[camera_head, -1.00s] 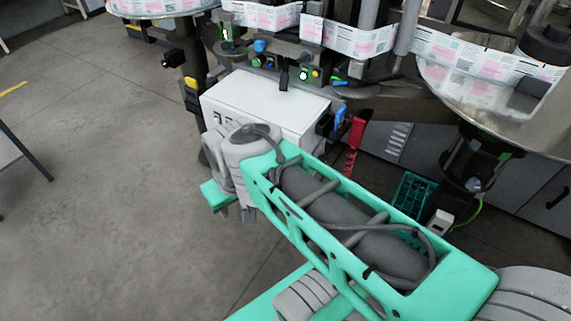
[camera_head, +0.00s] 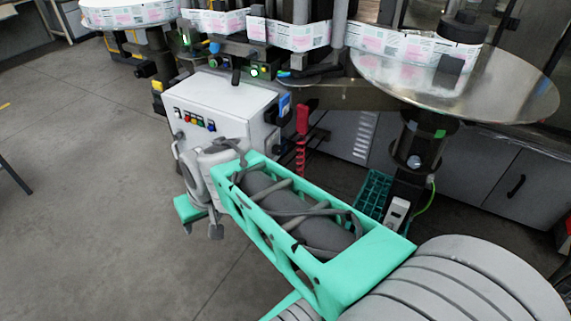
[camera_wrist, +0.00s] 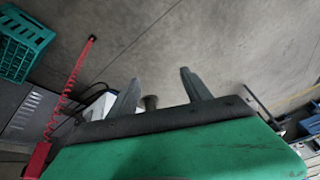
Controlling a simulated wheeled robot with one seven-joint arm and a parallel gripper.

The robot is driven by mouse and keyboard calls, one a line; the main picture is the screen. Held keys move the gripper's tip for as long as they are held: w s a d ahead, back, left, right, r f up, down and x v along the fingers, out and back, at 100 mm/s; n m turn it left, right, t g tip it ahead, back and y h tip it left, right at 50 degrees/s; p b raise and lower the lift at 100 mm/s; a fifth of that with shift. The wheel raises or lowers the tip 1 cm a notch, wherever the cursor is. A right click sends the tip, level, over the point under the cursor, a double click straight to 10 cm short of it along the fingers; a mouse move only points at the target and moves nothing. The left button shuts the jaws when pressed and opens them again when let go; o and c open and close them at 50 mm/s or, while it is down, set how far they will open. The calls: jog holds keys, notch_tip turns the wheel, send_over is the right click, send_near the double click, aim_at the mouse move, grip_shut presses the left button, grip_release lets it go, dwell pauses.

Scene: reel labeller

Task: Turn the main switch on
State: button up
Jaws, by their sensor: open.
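The white control box (camera_head: 225,100) stands at the middle left in the head view, with a row of coloured buttons (camera_head: 195,119) on its front. I cannot make out the main switch for certain; my arm covers the lower part of that front. My gripper (camera_head: 201,229) is in front of and below the button row, its fingers pointing down and apart. In the wrist view my gripper (camera_wrist: 160,78) is open with nothing between its fingertips. A small dark knob-like thing (camera_wrist: 150,102) shows low between the fingers, beside a white corner (camera_wrist: 100,105); I cannot tell what it is.
A red coiled hose (camera_head: 301,140) hangs right of the box, with a green crate (camera_head: 373,194) on the floor beyond. A round metal reel table (camera_head: 500,95) stands at the right. The floor (camera_head: 80,200) at the left is clear.

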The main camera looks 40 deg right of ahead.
jog(key=w+d+f+m+t+y+b, duration=0.1)
jog(key=w+d+f+m+t+b, duration=0.2)
jog(key=w+f+b, duration=0.4)
jog(key=w+d+f+m+b, duration=0.2)
jog(key=w+d+f+b, duration=0.3)
jog(key=f, duration=0.4)
jog(key=w+d+f+m+t+y+b, duration=0.1)
jog(key=w+d+f+m+t+b, duration=0.2)
jog(key=w+f+b, duration=0.4)
jog(key=m+t+h+b, duration=0.2)
jog(key=t+h+b, duration=0.1)
jog(key=t+b, duration=0.75)
send_near(280, 152)
jog(key=shift+g, duration=0.25)
jog(key=x, duration=0.9)
jog(key=shift+d+r, duration=0.1)
jog(key=shift+r, duration=0.05)
jog(key=shift+w+r, duration=0.15)
jog(key=shift+w, duration=0.2)
